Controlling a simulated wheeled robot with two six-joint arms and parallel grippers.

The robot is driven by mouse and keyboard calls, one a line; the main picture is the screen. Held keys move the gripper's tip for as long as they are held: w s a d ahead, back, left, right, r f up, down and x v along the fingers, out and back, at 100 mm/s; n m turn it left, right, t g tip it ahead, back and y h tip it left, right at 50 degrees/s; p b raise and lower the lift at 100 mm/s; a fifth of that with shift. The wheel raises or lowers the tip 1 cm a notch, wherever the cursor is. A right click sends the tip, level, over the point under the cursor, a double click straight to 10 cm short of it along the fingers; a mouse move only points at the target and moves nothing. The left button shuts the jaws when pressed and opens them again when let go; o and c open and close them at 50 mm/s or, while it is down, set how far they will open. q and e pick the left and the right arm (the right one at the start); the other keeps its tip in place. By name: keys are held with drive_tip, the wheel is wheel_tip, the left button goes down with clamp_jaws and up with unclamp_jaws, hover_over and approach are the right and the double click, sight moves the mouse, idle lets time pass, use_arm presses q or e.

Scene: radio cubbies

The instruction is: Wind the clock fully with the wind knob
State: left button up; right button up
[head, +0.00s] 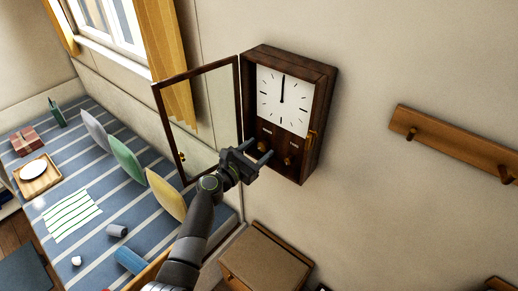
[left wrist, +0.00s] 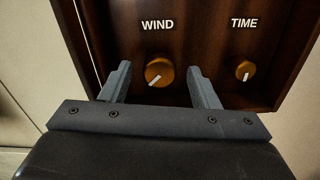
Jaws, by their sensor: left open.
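The wall clock (head: 283,93) is a dark wooden case with a white square face, both hands pointing near the top. Its glass door (head: 205,110) stands open to the left. In the left wrist view the brass wind knob (left wrist: 159,72) sits under the word WIND, its white mark pointing to the lower left. The smaller time knob (left wrist: 245,70) is to its right, also seen in the head view (head: 289,160). My left gripper (head: 259,153) is open, its fingers on either side of the wind knob in the wrist view; I cannot tell whether they touch it. My right gripper is not in view.
The open door's frame is close to the left of my left gripper. A small wooden cabinet (head: 265,262) stands below the clock. A peg rail (head: 455,144) is on the wall at right. A striped bed (head: 95,150) with cushions lies at left.

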use_arm(q)
drive_tip(key=shift+w+d, duration=0.25)
drive_tip(key=shift+w, duration=0.1)
drive_tip(key=c, duration=1)
drive_tip(key=shift+o, duration=0.2)
